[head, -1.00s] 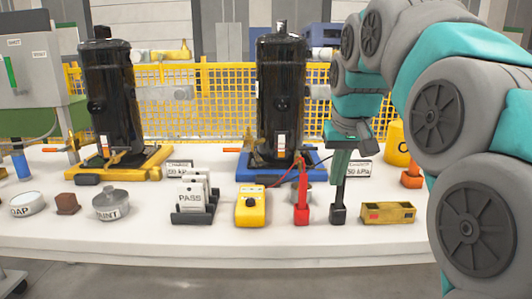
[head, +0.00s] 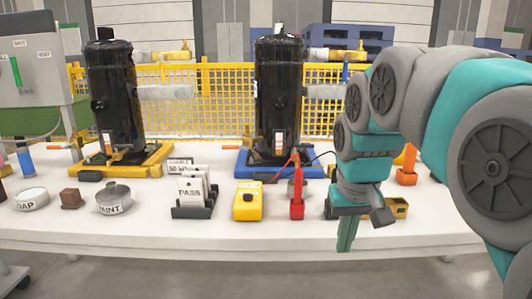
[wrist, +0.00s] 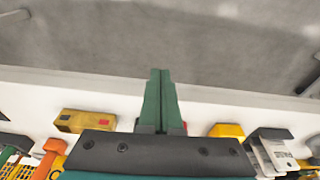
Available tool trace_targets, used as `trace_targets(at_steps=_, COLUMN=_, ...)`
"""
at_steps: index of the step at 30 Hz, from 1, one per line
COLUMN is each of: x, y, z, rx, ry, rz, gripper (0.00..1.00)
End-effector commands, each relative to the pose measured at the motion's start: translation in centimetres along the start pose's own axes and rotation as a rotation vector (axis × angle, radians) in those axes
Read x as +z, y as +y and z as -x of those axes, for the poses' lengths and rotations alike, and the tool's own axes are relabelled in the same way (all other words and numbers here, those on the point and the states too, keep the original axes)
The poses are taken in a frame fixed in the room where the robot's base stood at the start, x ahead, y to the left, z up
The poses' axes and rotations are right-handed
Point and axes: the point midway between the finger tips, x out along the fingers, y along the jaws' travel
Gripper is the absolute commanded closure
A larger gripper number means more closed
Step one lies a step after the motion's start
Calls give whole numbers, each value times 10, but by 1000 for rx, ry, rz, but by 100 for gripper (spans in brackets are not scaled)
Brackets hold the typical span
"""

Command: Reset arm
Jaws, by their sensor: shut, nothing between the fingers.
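My gripper (head: 346,235) points down at the front edge of the white table (head: 120,237), right of the middle in the head view. In the wrist view its two green fingers (wrist: 160,95) lie together with nothing between them. The fingers show against the grey floor beyond the table edge. My arm bends down from the right side of the head view and partly hides the olive-yellow box (head: 397,208), which shows whole in the wrist view (wrist: 86,122). The black holder beside the gripper is mostly hidden.
A red holder (head: 297,208), yellow meter (head: 248,202) and PASS card rack (head: 192,197) stand left of my gripper. Two black compressors (head: 279,100) (head: 115,95) stand behind on blue and yellow bases. An orange holder (head: 406,175) is at right.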

Motion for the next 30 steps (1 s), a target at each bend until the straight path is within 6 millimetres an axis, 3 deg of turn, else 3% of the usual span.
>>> trace_targets(at_steps=9, x=132, y=-2, z=-73, rx=-1, ry=-174, rz=-2, gripper=100)
trace_targets(at_steps=16, x=220, y=-4, z=-117, rx=-7, ry=-277, rz=-18, gripper=100)
trace_targets(at_steps=22, x=257, y=-4, z=-135, rx=-10, ry=-319, rz=-28, gripper=100)
trace_targets(at_steps=30, x=261, y=-4, z=-136, rx=-11, ry=-322, rz=-29, gripper=100)
